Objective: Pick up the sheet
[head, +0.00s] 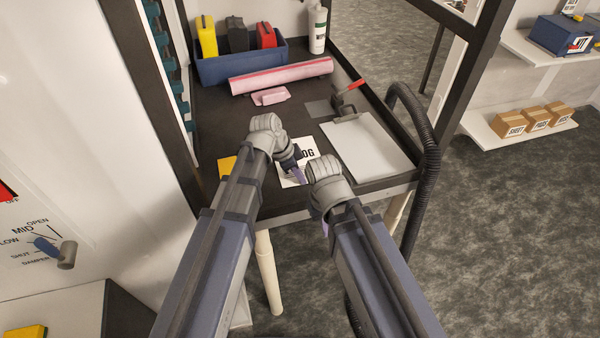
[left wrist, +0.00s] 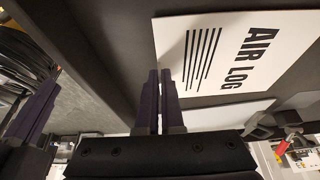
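The sheet (head: 292,180) is white with black lettering and lies near the front of the dark bench, partly hidden by my left gripper in the head view. In the left wrist view the sheet (left wrist: 280,62) reads AIR LOG and has several black lines. My left gripper (head: 298,175) is over the sheet in the head view. In the left wrist view its two dark fingers (left wrist: 160,72) are close together with a narrow gap, beside the sheet's edge; nothing is seen held. My right gripper (head: 320,212) is at the bench's front edge, its fingers mostly hidden.
A clipboard (head: 365,150) with paper lies right of the sheet, a red-handled tool (head: 350,90) behind it. A yellow card (head: 227,166) lies left. A black hose (head: 428,160) runs along the right side.

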